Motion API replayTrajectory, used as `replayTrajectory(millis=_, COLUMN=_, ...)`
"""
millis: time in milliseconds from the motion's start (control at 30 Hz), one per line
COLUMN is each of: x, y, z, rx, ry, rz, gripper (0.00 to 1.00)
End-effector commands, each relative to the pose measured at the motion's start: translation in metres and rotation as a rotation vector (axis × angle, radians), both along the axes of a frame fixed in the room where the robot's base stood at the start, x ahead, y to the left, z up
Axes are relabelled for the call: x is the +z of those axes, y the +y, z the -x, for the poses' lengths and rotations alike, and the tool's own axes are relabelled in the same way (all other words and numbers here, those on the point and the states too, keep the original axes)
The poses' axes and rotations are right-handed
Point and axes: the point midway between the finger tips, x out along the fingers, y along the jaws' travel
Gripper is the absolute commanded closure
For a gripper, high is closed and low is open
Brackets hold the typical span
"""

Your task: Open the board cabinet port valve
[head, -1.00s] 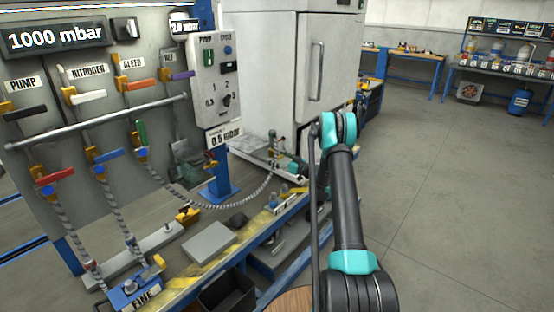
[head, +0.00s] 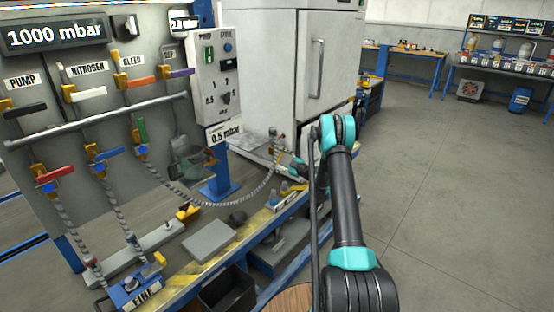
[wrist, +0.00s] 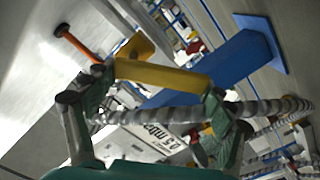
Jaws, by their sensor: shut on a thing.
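The board cabinet port valve has a yellow handle (wrist: 160,75), which lies between my fingertips in the wrist view. In the head view the valve (head: 272,143) is small, low at the white cabinet's front. My gripper (wrist: 158,92) has its green fingers well apart, at the two ends of the handle, and is shut on it. The right finger overlaps the ribbed hose behind. In the head view my gripper (head: 297,165) is partly hidden by my arm, just right of the valve.
The white cabinet (head: 265,65) stands behind the valve. A ribbed hose (head: 215,203) sags from the board to it. A blue post (wrist: 220,65) is close behind my gripper. An orange bar (wrist: 77,43) is at upper left. Open floor (head: 450,180) lies right.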

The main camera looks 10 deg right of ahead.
Motion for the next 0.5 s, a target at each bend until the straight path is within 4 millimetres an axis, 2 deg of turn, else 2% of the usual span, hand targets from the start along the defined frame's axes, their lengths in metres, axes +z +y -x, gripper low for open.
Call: replayTrajectory(millis=500, x=-0.016, y=-0.008, z=-0.007, rx=0.001, ry=-0.327, rz=0.351, gripper=0.69)
